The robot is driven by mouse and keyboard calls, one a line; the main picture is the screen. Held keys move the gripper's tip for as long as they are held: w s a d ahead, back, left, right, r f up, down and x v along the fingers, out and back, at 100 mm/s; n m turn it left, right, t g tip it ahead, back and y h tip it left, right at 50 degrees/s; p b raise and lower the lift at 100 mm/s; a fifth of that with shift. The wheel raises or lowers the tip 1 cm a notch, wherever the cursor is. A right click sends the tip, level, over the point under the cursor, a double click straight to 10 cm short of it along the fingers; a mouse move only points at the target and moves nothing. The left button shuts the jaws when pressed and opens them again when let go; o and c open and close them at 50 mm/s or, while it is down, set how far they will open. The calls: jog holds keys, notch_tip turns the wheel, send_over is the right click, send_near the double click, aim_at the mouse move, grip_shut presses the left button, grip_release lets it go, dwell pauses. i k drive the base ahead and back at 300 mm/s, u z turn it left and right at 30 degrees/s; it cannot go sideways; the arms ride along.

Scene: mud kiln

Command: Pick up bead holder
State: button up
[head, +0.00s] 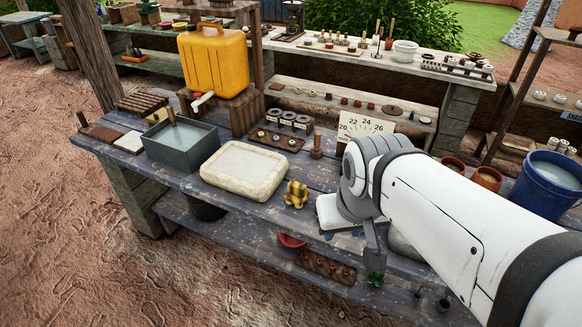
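No single object is plainly the bead holder. A dark wooden board with small round bead-like pieces (275,139) lies on the grey-blue bench (180,177), below a rack with dark rings. Another brown board with small reddish pieces (326,267) lies on the lower shelf, partly hidden by the bench top. My arm reaches in from the right. My gripper (372,246) hangs near the bench's front edge, right of both boards and apart from them. Its fingers are mostly hidden by the arm's wrist, so its opening does not show.
A yellow jug (213,61) stands on a wooden block at the back. A grey basin (180,143), a cream slab (244,170) and a brass-coloured lobed piece (295,194) sit on the bench. A blue bucket (547,185) stands at right. Open ground lies left.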

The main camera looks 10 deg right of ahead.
aim_at(297, 194)
jog(key=i, duration=0.85)
jog(key=u, duration=0.05)
